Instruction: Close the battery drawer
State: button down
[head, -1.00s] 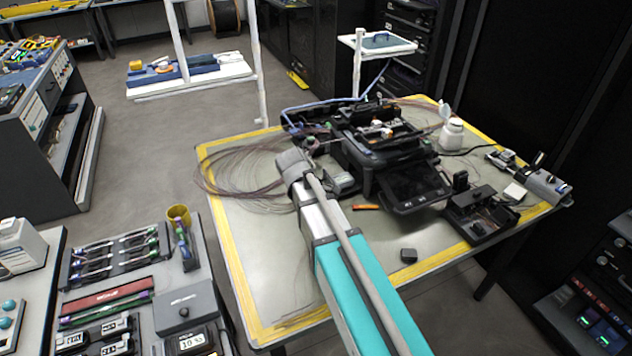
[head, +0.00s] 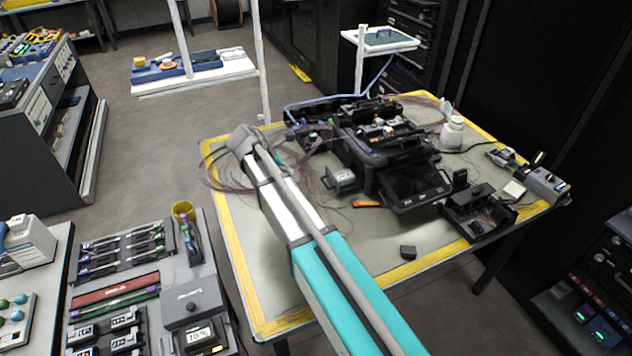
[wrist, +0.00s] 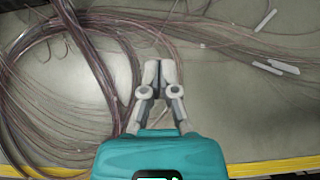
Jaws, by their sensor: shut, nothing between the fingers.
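The black fusion splicer (head: 385,145) stands on the work table, its screen (head: 415,185) tilted toward the front. A grey box with a metal-looking front, apparently the battery drawer (head: 343,179), sticks out at the splicer's lower left side. My gripper (wrist: 159,72) shows in the wrist view with its fingers together and nothing between them. It is above the table mat beside a bundle of thin fibres (wrist: 70,75). In the head view my arm's end is left of the drawer and apart from it, and the fingers are hidden. The drawer is not in the wrist view.
Loose fibre coils (head: 215,170) lie on the table's left part. An orange tool (head: 366,204), a small dark block (head: 408,252) and an open black box (head: 480,215) lie in front and right. The table's front middle is mostly clear.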

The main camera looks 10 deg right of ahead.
jog(key=shift+d+f, duration=0.1)
jog(key=b+x, duration=0.7)
jog(key=x, duration=0.2)
jog(key=d, duration=0.1)
jog(key=d+f+b, duration=0.1)
jog(key=d, duration=0.1)
jog(key=shift+w+f, duration=0.15)
jog(key=shift+w, duration=0.25)
jog(key=shift+w+d+b, duration=0.15)
jog(key=shift+d+b, duration=0.15)
jog(key=shift+d, duration=0.3)
